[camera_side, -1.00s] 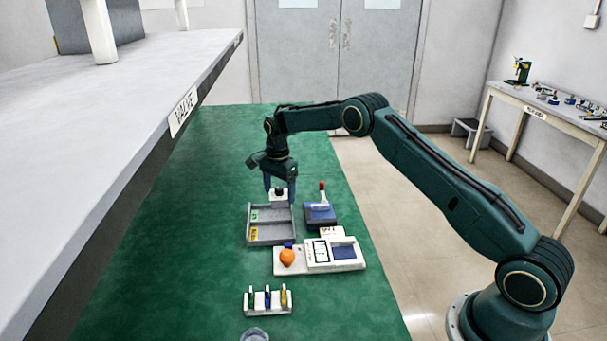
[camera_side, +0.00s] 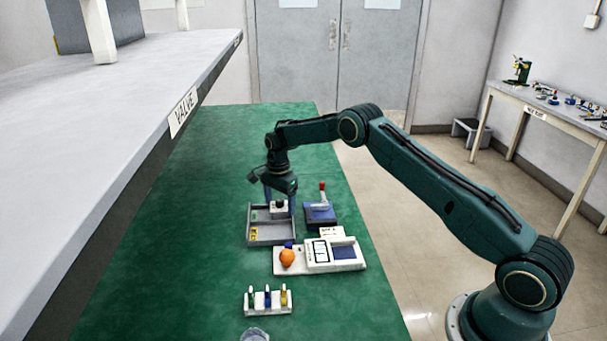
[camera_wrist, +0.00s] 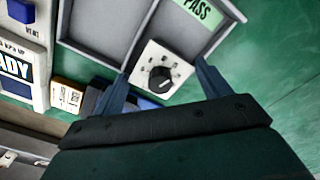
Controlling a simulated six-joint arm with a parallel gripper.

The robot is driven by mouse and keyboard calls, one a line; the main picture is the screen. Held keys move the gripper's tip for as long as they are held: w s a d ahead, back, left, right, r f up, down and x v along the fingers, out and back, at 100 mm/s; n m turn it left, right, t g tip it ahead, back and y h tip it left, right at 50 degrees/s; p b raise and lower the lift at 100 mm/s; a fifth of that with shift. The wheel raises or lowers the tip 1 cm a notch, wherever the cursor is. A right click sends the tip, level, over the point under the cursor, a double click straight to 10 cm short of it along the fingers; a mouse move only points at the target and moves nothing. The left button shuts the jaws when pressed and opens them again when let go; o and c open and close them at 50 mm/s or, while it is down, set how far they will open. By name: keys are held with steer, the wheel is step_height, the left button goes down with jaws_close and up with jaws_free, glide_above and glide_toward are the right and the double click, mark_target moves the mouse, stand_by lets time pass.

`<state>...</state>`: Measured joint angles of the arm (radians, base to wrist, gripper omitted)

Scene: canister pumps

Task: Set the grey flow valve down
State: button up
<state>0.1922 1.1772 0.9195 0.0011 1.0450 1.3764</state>
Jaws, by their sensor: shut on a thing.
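The grey flow valve is a small pale grey block with a black round knob; it shows in the side view (camera_side: 278,211) and in the wrist view (camera_wrist: 161,73). My gripper (camera_side: 279,205) is shut on it, with one blue finger on each side, as the wrist view (camera_wrist: 163,77) also shows. The valve is over the far compartment of the grey two-part tray (camera_side: 271,241), the one with the green PASS label (camera_wrist: 198,10). A yellow label (camera_side: 253,233) marks the near compartment. I cannot tell whether the valve touches the tray floor.
A blue fixture with a red-tipped lever (camera_side: 320,213) stands right of the tray. A white tester (camera_side: 335,254) and an orange knob (camera_side: 287,258) are in front. A small rack (camera_side: 267,301) stands nearer. Green bench left of the tray is clear.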

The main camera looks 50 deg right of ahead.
steer(key=o, duration=1.1)
steer(key=shift+r, duration=0.1)
step_height(320, 180, up, 12)
stand_by(0.5)
